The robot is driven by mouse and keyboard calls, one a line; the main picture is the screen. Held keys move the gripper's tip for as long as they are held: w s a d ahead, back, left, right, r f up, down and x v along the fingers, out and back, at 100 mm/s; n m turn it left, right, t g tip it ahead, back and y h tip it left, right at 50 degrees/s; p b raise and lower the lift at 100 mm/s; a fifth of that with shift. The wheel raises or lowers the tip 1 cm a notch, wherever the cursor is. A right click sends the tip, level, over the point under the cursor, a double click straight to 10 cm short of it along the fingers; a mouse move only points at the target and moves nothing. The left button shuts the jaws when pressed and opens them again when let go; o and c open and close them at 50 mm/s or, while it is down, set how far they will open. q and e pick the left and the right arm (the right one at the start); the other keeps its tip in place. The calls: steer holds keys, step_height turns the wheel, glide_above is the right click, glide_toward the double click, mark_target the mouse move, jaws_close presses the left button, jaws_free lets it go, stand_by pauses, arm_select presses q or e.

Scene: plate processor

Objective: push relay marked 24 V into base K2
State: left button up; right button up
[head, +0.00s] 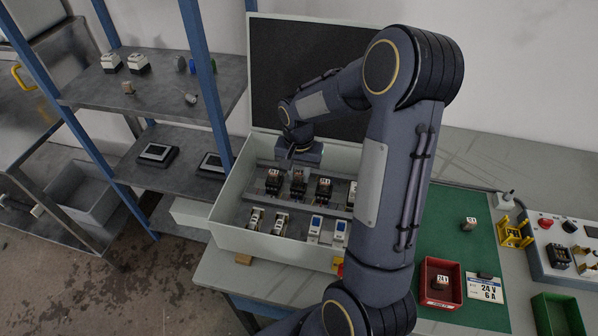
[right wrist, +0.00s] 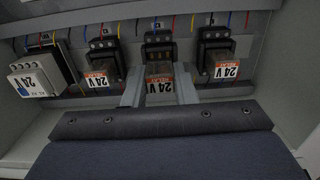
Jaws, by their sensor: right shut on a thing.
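My right gripper (right wrist: 160,90) is shut on a relay (right wrist: 159,84) with an orange and white label reading 24 V. The relay is in front of the second base from the left in the head view; this dark base (right wrist: 158,45) shows behind it in the right wrist view. I cannot tell whether the relay is fully seated, and the base's mark is too small to read. In the head view my right gripper (head: 299,160) is inside the open cabinet, above the row of bases, its fingers partly hidden. My left gripper is not in view.
Neighbouring relays (right wrist: 97,79) and (right wrist: 224,69) stand close on both sides, with a white module (right wrist: 35,82) beyond. The cabinet (head: 225,226) has walls around.

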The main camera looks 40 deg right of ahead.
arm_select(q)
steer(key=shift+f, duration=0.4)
arm_select(e)
steer(key=shift+f, duration=0.4)
